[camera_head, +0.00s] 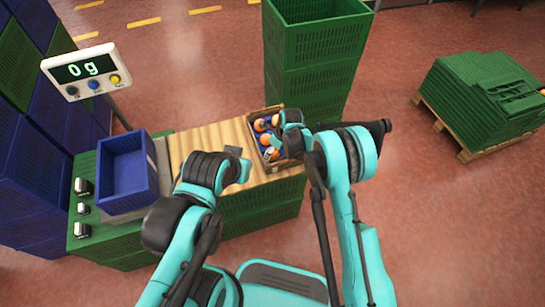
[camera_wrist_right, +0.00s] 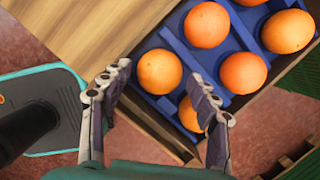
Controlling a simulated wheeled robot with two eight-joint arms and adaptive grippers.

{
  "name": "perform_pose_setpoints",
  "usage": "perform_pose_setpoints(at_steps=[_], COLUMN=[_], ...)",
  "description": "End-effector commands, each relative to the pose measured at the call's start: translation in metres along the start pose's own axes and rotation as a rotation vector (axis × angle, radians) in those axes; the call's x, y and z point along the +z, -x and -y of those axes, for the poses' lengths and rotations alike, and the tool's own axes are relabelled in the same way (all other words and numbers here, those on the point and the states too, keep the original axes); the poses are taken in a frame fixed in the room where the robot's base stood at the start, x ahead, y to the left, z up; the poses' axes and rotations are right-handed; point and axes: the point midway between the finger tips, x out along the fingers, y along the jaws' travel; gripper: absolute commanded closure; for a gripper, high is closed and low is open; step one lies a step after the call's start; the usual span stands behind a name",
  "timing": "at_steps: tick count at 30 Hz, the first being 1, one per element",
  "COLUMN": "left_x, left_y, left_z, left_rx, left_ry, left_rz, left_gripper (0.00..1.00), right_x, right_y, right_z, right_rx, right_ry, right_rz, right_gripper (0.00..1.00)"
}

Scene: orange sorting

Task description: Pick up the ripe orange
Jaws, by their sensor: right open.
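Several oranges sit in a blue divided tray (camera_wrist_right: 178,40) inside a wooden crate (camera_wrist_right: 283,69). In the right wrist view, one orange (camera_wrist_right: 159,71) lies at the tray's near left corner, beyond and between the fingertips of my open right gripper (camera_wrist_right: 161,74). Another orange (camera_wrist_right: 190,115) is partly hidden by the right finger. More oranges (camera_wrist_right: 243,73) lie behind; all look similarly orange, so I cannot tell which is the ripe one. In the head view my right gripper (camera_head: 291,139) is over the crate. My left gripper (camera_head: 236,158) is over the wooden surface; its fingers are unclear.
A blue bin (camera_head: 125,172) stands on a scale left of the wooden surface (camera_head: 205,142); the display (camera_head: 86,71) reads 0 g. Stacked green crates (camera_head: 312,55) rise behind the orange crate. A pallet of green crates (camera_head: 485,95) stands on the floor at right.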

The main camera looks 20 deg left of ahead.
Motion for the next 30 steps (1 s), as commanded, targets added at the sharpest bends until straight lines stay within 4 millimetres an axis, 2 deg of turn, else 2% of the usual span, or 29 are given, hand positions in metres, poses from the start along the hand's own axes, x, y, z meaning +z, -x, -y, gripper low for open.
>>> perform_pose_setpoints(at_steps=[2, 8, 13, 23, 30], left_x=[0.003, 0.002, 0.002, 0.001, -0.005], left_y=[-0.004, -0.002, -0.002, -0.002, 0.007], left_z=[0.0, 0.0, 0.0, 0.0, 0.0], left_rx=[0.0, 0.0, 0.0, 0.0, 0.0], left_ry=[0.0, 0.0, 0.0, 0.0, 0.0], left_rz=[0.0, 0.0, 0.0, 0.0, 0.0], left_gripper=[1.0, 1.0, 1.0, 1.0, 1.0], right_x=[0.0, 0.001, 0.001, 0.001, 0.007], right_y=[-0.009, -0.008, -0.008, -0.007, 0.015], right_z=[0.0, 0.0, 0.0, 0.0, 0.0], right_rx=[0.0, 0.0, 0.0, 0.0, 0.0], right_ry=[0.001, 0.001, 0.001, 0.001, 0.001], right_rz=[0.0, 0.0, 0.0, 0.0, 0.0], right_gripper=[0.39, 0.39, 0.82, 0.82, 0.82])
